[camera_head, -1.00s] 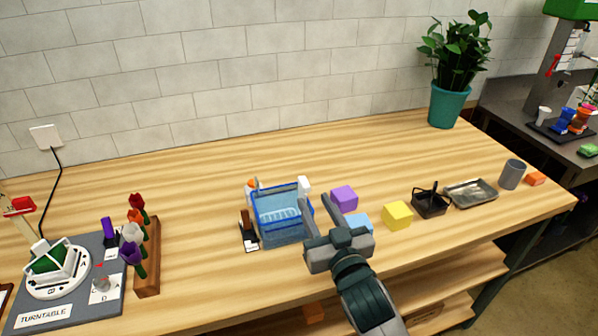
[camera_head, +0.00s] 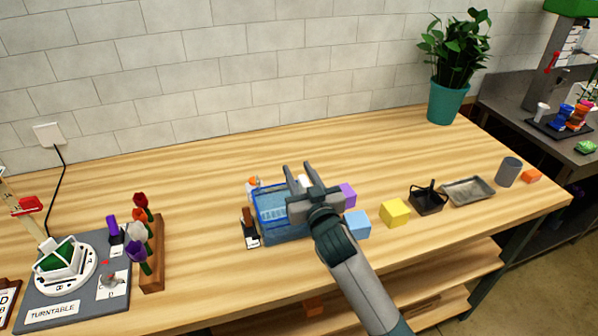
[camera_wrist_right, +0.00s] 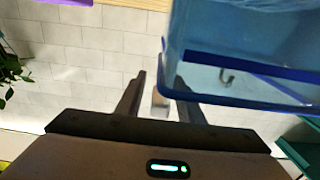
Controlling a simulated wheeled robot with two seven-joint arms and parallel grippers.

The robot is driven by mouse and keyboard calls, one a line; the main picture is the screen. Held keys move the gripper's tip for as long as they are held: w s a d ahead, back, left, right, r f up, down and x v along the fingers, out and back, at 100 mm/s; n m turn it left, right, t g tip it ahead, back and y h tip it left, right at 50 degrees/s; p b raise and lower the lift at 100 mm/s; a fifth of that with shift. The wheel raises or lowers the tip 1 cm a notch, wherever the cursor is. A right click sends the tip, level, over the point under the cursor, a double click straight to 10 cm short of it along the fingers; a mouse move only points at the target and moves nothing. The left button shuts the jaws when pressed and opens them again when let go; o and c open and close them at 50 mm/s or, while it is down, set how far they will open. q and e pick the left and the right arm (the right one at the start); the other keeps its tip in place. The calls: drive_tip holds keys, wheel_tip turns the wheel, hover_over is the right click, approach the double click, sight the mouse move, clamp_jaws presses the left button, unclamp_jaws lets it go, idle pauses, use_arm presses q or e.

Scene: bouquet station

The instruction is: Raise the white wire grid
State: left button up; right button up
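A blue see-through tank (camera_head: 262,213) stands on the table, its right side hidden by my right gripper. Pale lines of the white wire grid (camera_head: 272,213) show faintly inside it. A white upright piece (camera_head: 304,181) shows at the tank's back right; I cannot tell whether it belongs to the grid. My right gripper (camera_head: 298,167) is over the tank's right side with its fingers apart. In the right wrist view a pale post (camera_wrist_right: 160,102) shows between the fingers (camera_wrist_right: 160,77), with a gap to the left finger. The blue tank wall (camera_wrist_right: 245,85) is close by. My left gripper is not in view.
Purple (camera_head: 348,194), light blue (camera_head: 357,224) and yellow (camera_head: 395,212) blocks lie right of the tank. A black basket (camera_head: 428,201), grey tray (camera_head: 467,190) and grey cup (camera_head: 508,171) stand farther right. A turntable (camera_head: 66,268) and flower rack (camera_head: 153,257) are at left.

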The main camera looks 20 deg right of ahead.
drive_tip(key=shift+c, duration=0.3)
clamp_jaws()
wheel_tip(320, 180, up, 8)
drive_tip(key=p, duration=0.6)
drive_tip(key=shift+r+p, duration=0.15)
drive_tip(key=shift+p, duration=0.25)
drive_tip(key=shift+r, duration=0.1)
drive_tip(key=shift+o, duration=0.3)
unclamp_jaws()
drive_tip(key=shift+f, duration=0.2)
